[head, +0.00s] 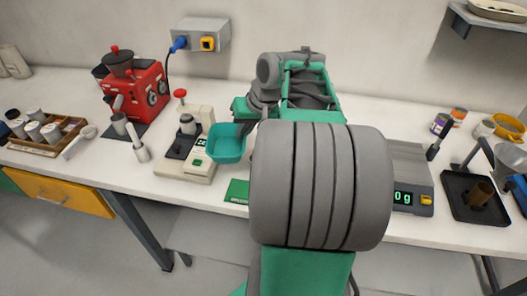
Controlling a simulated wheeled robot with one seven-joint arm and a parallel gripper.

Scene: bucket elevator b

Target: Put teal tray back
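The teal tray (226,143) is a small open container with rounded corners. It is beside the right side of a cream machine (190,150) with a red knob and a small green display, left of my arm. I cannot tell whether it rests on the counter or is held up. My arm fills the middle of the picture. The dark end of my gripper (246,128) shows at the tray's upper right rim. Its fingers are mostly hidden, so I cannot tell whether they grip the rim or only stand beside it.
A red grinder (135,85) and a wooden rack of jars (45,131) stand left. A green mat (237,191) lies in front of the tray. A scale (411,165) and a black tray (478,193) stand right. My arm hides the middle counter.

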